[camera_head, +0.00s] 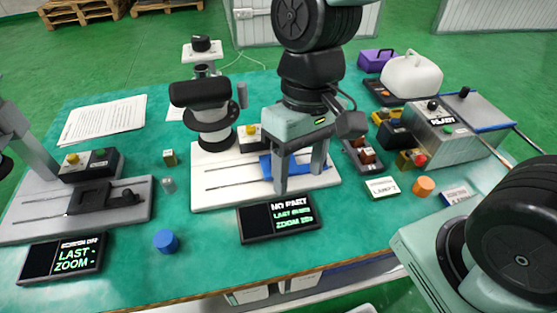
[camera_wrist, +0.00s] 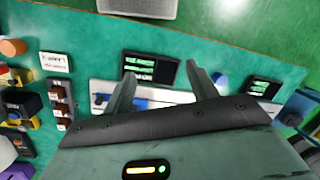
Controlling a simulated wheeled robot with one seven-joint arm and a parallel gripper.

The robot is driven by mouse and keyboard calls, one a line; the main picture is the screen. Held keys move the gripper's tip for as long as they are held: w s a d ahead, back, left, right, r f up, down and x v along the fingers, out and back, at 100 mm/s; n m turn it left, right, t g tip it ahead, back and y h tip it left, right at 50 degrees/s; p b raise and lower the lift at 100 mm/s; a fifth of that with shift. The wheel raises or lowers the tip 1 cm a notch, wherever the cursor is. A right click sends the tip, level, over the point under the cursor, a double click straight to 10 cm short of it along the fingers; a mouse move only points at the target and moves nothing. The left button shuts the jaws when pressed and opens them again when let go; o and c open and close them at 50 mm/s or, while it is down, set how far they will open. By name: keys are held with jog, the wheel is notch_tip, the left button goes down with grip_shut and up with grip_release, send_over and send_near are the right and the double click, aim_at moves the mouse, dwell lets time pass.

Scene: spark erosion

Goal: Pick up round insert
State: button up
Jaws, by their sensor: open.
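No piece is marked as the round insert, and I cannot tell which one it is. Round pieces on the green bench are a blue cylinder (camera_head: 165,240) at front left, an orange one (camera_head: 424,186) at right and a small grey one (camera_head: 168,185) left of the central white base. In the wrist view the orange (camera_wrist: 13,47) is at the upper left and the blue (camera_wrist: 220,80) is right of the fingers. My gripper (camera_head: 300,180) is open and points down over the white base (camera_head: 215,182) and its blue part (camera_head: 268,166). I see nothing between its fingers (camera_wrist: 163,85).
A display reading "NO PART" (camera_head: 280,217) lies in front of the white base. A microscope-like column (camera_head: 213,120) stands left of my gripper. A grey fixture (camera_head: 130,205) is at left, a grey box (camera_head: 440,140) at right. Bench between the blue cylinder and central display is clear.

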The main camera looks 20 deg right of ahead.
jog(key=w+d+f+m+g+y, duration=0.1)
jog(key=w+d+f+m+y, duration=0.25)
jog(key=w+m, duration=0.35)
jog(key=w+d+f+m+g+y, duration=0.2)
jog(key=w+d+f+m+y, duration=0.25)
jog(key=w, duration=0.45)
jog(key=w+d+f+m+t+y, duration=0.1)
jog(key=w+d+f+m+t, duration=0.15)
jog(key=d, duration=0.25)
jog(key=w+d+f+m+t+y+b, duration=0.1)
jog(key=w+d+f+m+y, duration=0.1)
jog(key=d+m, duration=0.25)
jog(key=w+d+f+m+t+y, duration=0.1)
jog(key=w+d+f+m, duration=0.15)
jog(key=d, duration=0.25)
jog(key=p+x, duration=0.3)
jog(key=x, duration=0.8)
jog(key=shift+w+a+r, duration=0.1)
jog(key=shift+w+a, duration=0.05)
jog(key=shift+a, duration=0.1)
jog(key=x, duration=0.1)
jog(key=p+x, duration=0.1)
jog(key=x, duration=0.1)
jog(key=p+x, duration=0.1)
jog(key=shift+a+r, duration=0.15)
jog(key=shift+a, duration=0.2)
jog(key=shift+a+f, duration=0.3)
jog(key=shift+a, duration=0.05)
grip_shut()
jog(key=shift+r, duration=0.15)
